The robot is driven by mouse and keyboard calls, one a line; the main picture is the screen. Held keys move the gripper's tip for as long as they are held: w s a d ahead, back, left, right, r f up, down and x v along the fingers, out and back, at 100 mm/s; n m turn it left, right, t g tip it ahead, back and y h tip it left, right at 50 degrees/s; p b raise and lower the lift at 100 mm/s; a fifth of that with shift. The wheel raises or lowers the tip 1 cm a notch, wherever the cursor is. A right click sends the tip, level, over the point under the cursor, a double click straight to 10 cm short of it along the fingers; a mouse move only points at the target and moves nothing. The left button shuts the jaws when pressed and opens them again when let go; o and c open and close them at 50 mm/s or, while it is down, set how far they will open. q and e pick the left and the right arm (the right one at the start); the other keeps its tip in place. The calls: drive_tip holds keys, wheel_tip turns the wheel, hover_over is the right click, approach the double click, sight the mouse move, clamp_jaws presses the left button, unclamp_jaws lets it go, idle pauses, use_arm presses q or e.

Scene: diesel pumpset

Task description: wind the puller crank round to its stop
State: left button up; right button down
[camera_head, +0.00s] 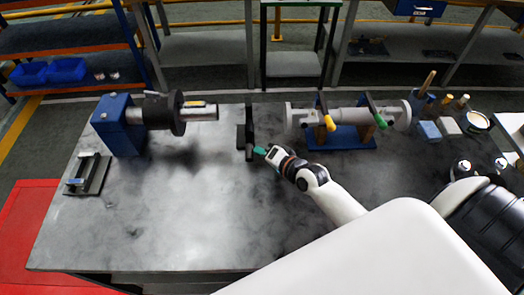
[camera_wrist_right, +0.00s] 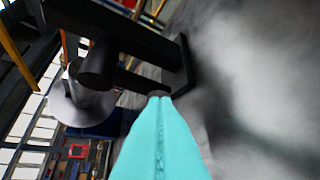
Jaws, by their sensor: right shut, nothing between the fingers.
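A dark upright fixture with a short bar (camera_head: 249,120) stands in the middle of the grey table; I cannot tell for sure whether it is the puller crank. In the right wrist view a black plate with a bar (camera_wrist_right: 130,38) and a round dark stub (camera_wrist_right: 97,66) show close up. My right gripper (camera_head: 260,151) has teal fingers, pressed together and empty, at the foot of this fixture. In the wrist view its tips (camera_wrist_right: 159,96) are close to the black part; whether they touch is unclear. My left gripper is not in view.
A blue block with a black-collared shaft (camera_head: 203,112) stands at the left, a small dark tray (camera_head: 88,175) before it. A grey cylinder with green and yellow handles (camera_head: 350,116) rests on a blue stand at the right. The table's front middle is clear.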

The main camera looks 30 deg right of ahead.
drive_tip(key=b, duration=0.2)
drive_tip(key=f+m+t+y+b, duration=0.1)
drive_tip(key=b, duration=0.1)
drive_tip(key=shift+w+a+b, duration=0.15)
drive_tip(key=shift+a+b, duration=0.15)
drive_tip(key=shift+a, duration=0.05)
drive_tip(key=shift+m, duration=0.3)
drive_tip(key=shift+w+a, duration=0.15)
drive_tip(key=shift+a, duration=0.25)
drive_tip(key=shift+r, duration=0.1)
